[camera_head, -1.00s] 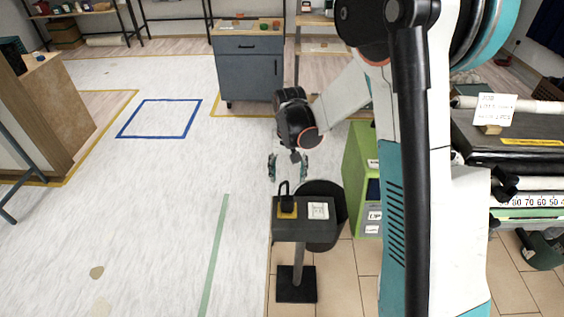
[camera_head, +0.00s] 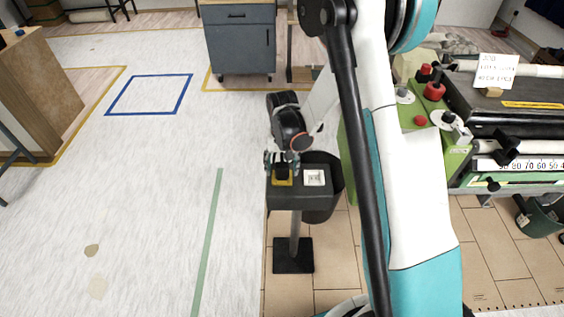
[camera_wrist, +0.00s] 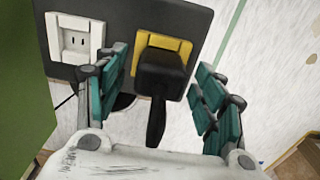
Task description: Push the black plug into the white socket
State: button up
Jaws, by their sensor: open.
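The black plug (camera_wrist: 162,74) stands in a yellow holder (camera_wrist: 177,45) on top of a dark stand (camera_wrist: 125,18). The plug (camera_head: 283,171) also shows in the head view, partly hidden by my gripper. The white socket (camera_wrist: 74,39) is on the same stand, left of the plug in the wrist view; in the head view the socket (camera_head: 314,178) is to its right. My gripper (camera_wrist: 163,88) is open, with its teal-padded fingers on either side of the plug. Gaps show between the fingers and the plug. The cable hangs from the plug toward my wrist.
The dark stand (camera_head: 300,202) is a small block on a post. A green machine (camera_head: 440,150) with red knobs is at the right. The pale floor left of the stand is clear.

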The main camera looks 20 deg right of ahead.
jog(key=c, duration=1.3)
jog(key=shift+o, duration=0.2)
jog(key=shift+r+p, duration=0.75)
jog(key=shift+r, duration=0.75)
